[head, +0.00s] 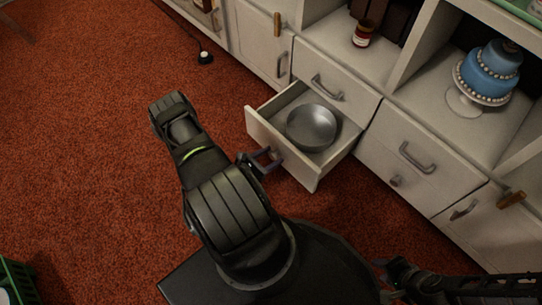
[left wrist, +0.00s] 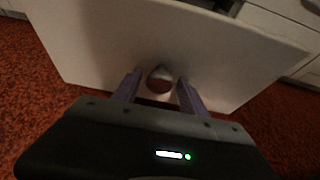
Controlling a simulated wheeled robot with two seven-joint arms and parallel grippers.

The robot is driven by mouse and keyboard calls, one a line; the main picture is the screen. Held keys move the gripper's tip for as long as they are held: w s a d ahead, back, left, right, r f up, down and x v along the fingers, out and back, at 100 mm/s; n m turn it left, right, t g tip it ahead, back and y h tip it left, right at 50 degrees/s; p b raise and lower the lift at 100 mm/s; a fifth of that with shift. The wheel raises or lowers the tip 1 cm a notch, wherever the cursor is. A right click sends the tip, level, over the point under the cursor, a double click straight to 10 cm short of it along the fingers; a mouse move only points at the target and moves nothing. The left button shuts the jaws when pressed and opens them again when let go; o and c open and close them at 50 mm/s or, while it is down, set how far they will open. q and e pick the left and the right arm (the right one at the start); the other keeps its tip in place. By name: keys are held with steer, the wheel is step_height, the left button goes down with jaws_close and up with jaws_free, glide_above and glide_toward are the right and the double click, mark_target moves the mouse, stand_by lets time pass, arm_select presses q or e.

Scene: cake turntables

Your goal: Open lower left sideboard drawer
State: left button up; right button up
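The lower left sideboard drawer (head: 263,136) is pulled out in the head view, with its white front standing well clear of the cabinet. A round metal bowl (head: 312,127) lies inside it. My left gripper (head: 268,160) is at the outer face of the drawer front. In the left wrist view, the drawer front (left wrist: 90,50) fills the upper part, and its round knob (left wrist: 160,74) sits between my two spread fingers (left wrist: 158,90). A gap seems to show beside the knob. My right gripper (head: 396,276) is low at the right, dark and small, away from the drawer.
The closed upper left drawer (head: 338,76) is above the open one. A closed drawer section (head: 415,150) is to the right. A blue cake on a stand (head: 488,75) and a jar (head: 363,34) stand on the shelves. Red carpet (head: 90,150) is clear at left; a green crate (head: 20,280) is lower left.

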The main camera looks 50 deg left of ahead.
arm_select(q)
steer(key=p+v, duration=0.2)
steer(key=v, duration=0.5)
steer(key=shift+s, duration=0.35)
steer(key=shift+r, duration=0.2)
